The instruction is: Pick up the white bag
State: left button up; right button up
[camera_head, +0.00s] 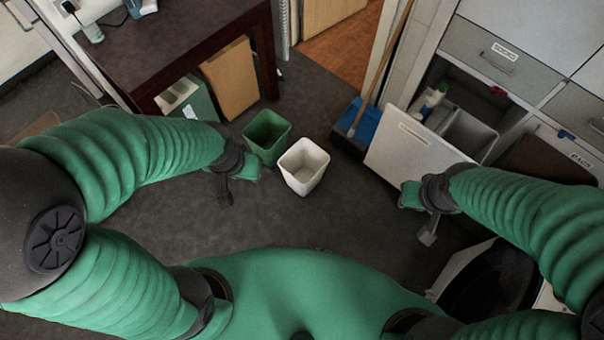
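I cannot make out a clear white bag. A white, open-topped, bin-shaped container (303,167) stands upright on the dark floor near the middle. It looks empty, and I cannot tell if a bag lines it. My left gripper (238,187) is to the left of the white container, apart from it, with its fingers spread and nothing between them. My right gripper (416,216) is farther off to the right of it, also spread and empty.
A green bin (267,136) stands just behind and left of the white container. A blue dustpan (359,123) with a broom (385,55) leans behind right. An open cabinet door (415,145) is at right, a dark desk (180,45) at back left. Floor in front is clear.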

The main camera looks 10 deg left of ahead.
aim_at(303, 166)
jog(key=i+l, duration=0.1)
jog(key=i, duration=0.2)
jog(key=i+u, duration=0.15)
jog(key=u, duration=0.35)
jog(key=i+l+u, duration=0.15)
jog(key=u, duration=0.35)
jog(key=i+l+u, duration=0.15)
jog(key=u, duration=0.65)
jog(key=l, duration=0.05)
